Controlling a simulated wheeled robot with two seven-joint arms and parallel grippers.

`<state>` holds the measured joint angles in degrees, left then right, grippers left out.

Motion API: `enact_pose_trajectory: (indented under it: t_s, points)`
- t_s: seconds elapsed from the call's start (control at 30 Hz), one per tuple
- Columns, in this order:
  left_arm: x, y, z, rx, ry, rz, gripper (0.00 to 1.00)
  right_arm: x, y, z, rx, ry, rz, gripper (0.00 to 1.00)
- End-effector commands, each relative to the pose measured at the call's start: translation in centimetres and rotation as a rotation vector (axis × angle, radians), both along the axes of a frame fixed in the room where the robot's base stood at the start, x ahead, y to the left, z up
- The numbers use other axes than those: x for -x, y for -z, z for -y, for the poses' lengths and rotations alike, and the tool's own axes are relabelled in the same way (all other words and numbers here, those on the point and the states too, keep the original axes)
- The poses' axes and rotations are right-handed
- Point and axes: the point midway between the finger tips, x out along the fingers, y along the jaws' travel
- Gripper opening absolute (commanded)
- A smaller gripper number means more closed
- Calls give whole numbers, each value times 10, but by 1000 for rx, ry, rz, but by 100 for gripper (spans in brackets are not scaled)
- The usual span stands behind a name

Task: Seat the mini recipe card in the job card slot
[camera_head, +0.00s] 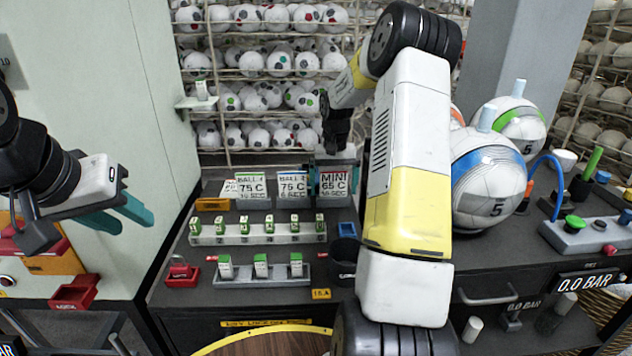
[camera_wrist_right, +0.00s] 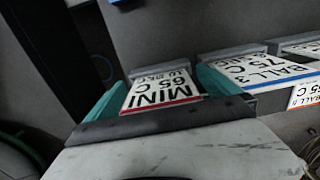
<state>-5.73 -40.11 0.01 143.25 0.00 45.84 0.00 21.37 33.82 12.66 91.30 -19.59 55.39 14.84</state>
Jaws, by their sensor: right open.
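The mini recipe card (camera_head: 333,185) is white with black print reading MINI 65 C and stands at the right end of a row of cards at the back of the bench. In the right wrist view the card (camera_wrist_right: 160,90) has a red edge and sits at a grey holder. My right gripper (camera_wrist_right: 160,92) is open, with one teal finger on each side of the card; I cannot tell whether they touch it. My left gripper (camera_head: 134,222) is open and empty at the left, well away from the cards. I cannot tell which holder is the job card slot.
Other recipe cards (camera_head: 293,186) stand just left of the mini card. Racks of small green-topped blocks (camera_head: 258,239) lie in front. A dark cup (camera_head: 344,258) stands right of them. Large balls (camera_head: 490,180) are right of my right arm. A red holder (camera_head: 181,275) is at front left.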

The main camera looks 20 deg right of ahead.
Motion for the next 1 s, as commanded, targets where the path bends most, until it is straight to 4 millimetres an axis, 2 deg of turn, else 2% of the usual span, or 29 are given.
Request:
enact_pose_trajectory:
  t_s: [0.1, 0.3, 0.6, 0.63, 0.87, 1.0]
  points:
    - [0, 0, 0, 0, 0, 0, 36, 0, 7, 0, 0, 0, 0, 100]
    - [0, 0, 0, 0, 0, 0, 36, 0, 7, 0, 0, 0, 1, 100]
    - [0, 0, 0, 0, 0, 0, 36, 0, 7, 0, 0, 0, 1, 41]
    - [0, 0, 0, 0, 0, 0, 36, 0, 7, 0, 0, 0, 1, 37]
    - [0, 0, 0, 0, 0, 0, 36, 0, 5, 0, 1, 0, 2, 37]
    - [0, 0, 0, 0, 0, 0, 36, -1, -10, 0, 1, 0, 5, 37]
